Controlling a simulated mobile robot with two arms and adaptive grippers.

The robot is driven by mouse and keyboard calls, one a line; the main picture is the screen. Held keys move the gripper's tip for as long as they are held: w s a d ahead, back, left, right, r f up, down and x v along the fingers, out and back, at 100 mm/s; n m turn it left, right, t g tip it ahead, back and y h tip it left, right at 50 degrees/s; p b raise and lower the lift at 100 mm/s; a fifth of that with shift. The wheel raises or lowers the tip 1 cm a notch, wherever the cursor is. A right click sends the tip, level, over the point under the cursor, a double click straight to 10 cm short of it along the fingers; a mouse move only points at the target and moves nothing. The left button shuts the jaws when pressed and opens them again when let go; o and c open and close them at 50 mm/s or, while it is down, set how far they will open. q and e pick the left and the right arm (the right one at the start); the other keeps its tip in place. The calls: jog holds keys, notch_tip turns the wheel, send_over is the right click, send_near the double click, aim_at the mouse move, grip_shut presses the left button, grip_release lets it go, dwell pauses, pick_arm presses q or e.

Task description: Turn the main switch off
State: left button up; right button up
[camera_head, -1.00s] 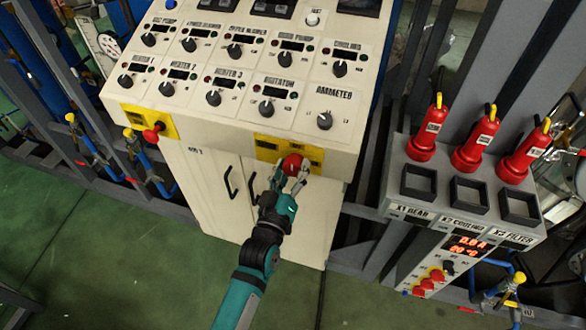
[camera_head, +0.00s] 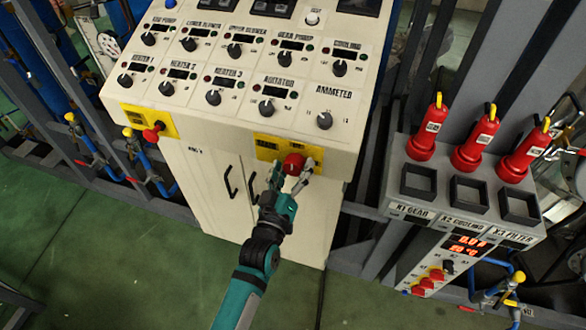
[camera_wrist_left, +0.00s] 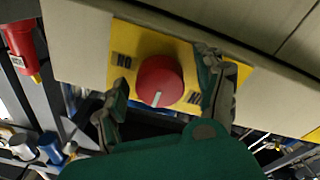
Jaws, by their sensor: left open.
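The main switch, a red round knob (camera_head: 293,164), sits on a yellow plate (camera_head: 268,149) on the front edge of the cream control console. My left gripper (camera_head: 296,177) is at the knob, with its fingers spread. In the left wrist view the red knob (camera_wrist_left: 159,81) has a pale pointer mark toward its lower edge. Its yellow plate (camera_wrist_left: 150,37) carries black labels on either side. The left gripper's fingers (camera_wrist_left: 165,98) stand apart on both sides of the knob, with gaps visible. My right gripper is not in view.
The console's sloped panel (camera_head: 240,70) carries several black dials. Another red knob (camera_head: 152,134) is on a yellow plate at the left. A grey unit (camera_head: 466,200) with red plugs stands at the right. Green floor (camera_head: 60,240) is clear at the lower left.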

pick_arm(q)
jog(key=shift+s, duration=0.3)
jog(key=v, duration=1.1)
jog(key=shift+s, duration=0.2)
jog(key=shift+a+f, duration=0.1)
jog(key=s+a+f+m+g+y+b, duration=0.1)
jog(key=s+a+f+g+b, duration=0.15)
jog(key=f, duration=1.05)
jog(key=s+a+f+m+g+b, duration=0.1)
jog(key=s+f+m+g, duration=0.15)
jog(key=f, duration=0.95)
jog(key=s+a+f+g+y+b, duration=0.1)
jog(key=s+a+f+g+b, duration=0.2)
jog(key=f, duration=1)
jog(key=s+a+f+m+g+y+b, duration=0.1)
jog(key=s+a+f+g, duration=0.3)
jog(key=s+f, duration=0.7)
jog(key=s+a+f+m+g+y+b, duration=0.1)
jog(key=s+a+f+g+y+b, duration=0.1)
jog(key=s+a+f, duration=0.7)
jog(key=s+f+g+b, duration=0.1)
jog(key=s+f+g, duration=0.1)
jog(key=s, duration=0.4)
jog(key=shift+a+f+g+y, duration=0.3)
jog(key=shift+f+g+y, duration=0.1)
